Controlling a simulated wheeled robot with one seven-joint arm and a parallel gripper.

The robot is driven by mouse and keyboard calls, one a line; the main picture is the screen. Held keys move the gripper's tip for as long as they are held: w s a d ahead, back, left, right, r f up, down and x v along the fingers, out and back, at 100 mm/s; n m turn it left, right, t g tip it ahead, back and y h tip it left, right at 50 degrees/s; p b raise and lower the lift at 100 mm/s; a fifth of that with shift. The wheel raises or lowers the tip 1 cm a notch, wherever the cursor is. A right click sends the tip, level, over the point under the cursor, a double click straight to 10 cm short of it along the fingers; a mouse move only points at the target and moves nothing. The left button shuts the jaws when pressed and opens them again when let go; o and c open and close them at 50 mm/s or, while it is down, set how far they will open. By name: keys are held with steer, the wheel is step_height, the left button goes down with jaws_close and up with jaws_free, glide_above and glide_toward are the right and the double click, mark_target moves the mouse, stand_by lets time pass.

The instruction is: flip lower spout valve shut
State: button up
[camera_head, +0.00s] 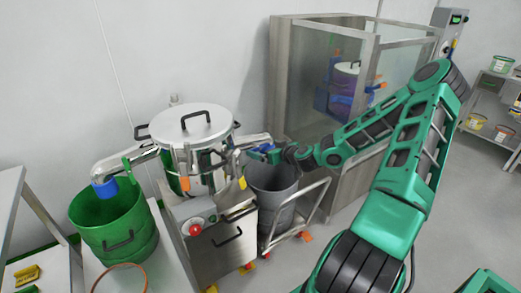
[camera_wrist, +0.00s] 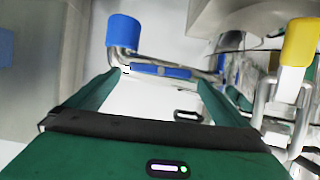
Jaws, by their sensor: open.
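A steel lidded vessel (camera_head: 190,140) stands at centre left in the head view. A spout (camera_head: 252,141) leaves its right side, above a grey bin (camera_head: 272,195). My gripper (camera_head: 274,152) is at this spout's end, beside a blue part (camera_head: 262,147). In the wrist view my gripper (camera_wrist: 158,84) is open, with nothing seen held. A blue bar (camera_wrist: 160,71) lies crosswise just beyond and between the fingertips; contact cannot be told. A blue cap (camera_wrist: 123,31) is at its left. Another spout (camera_head: 125,160) on the vessel's left has a blue end over a green drum (camera_head: 117,222).
A yellow handle (camera_wrist: 300,42) on bent steel rods is close on the right in the wrist view. A glass-walled steel cabinet (camera_head: 300,75) stands behind my arm. The grey bin is on a wheeled trolley (camera_head: 298,215). Open floor lies at right.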

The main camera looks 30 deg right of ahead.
mark_target(260, 147)
steer(key=shift+x, duration=1.5)
steer(key=c, duration=0.9)
steer(key=shift+c, duration=0.2)
